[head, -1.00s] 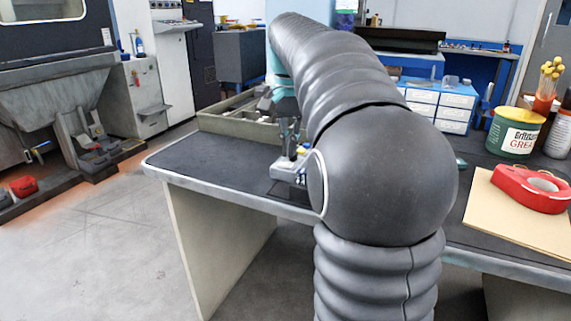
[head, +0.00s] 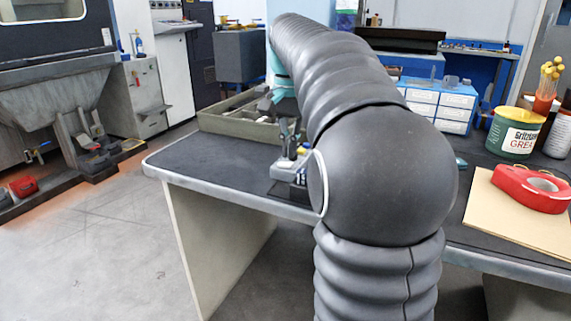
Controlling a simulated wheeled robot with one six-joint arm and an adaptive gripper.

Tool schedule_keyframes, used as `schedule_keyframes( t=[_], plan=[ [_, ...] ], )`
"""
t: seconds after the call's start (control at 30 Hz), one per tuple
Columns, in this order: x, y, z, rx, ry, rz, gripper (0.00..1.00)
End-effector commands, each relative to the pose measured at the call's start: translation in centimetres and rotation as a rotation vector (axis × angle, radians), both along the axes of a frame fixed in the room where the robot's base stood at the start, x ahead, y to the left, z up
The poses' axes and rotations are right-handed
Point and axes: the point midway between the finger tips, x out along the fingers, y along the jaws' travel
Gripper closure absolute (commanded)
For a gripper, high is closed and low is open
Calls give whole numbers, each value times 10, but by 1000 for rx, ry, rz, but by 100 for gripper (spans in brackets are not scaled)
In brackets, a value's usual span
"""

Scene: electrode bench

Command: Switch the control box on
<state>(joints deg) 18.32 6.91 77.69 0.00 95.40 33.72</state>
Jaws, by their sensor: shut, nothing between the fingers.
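The control box (head: 283,172) is a small grey box near the front edge of the dark bench top. Something yellow and something blue show on its top, but they are too small to tell apart. My arm hides its right side, and I cannot make out its switch or its state. My gripper (head: 289,151) points down at the box from above, with its fingers shut and empty. The tips are at or just over the top of the box; I cannot tell whether they touch it.
A grey-green tray (head: 214,124) with items in it lies behind the box. Blue drawer units (head: 438,100), a grease tub (head: 513,133) and a red tape roll (head: 531,189) on a tan board (head: 500,221) are to the right. The bench top left of the box is clear.

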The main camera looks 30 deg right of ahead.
Motion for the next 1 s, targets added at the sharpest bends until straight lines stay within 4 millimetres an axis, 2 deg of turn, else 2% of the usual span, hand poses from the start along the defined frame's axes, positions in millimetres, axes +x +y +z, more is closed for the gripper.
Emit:
schedule_keyframes(
  t=[1.0],
  plan=[
    [0,0,-14,0,0,0,100]
  ],
)
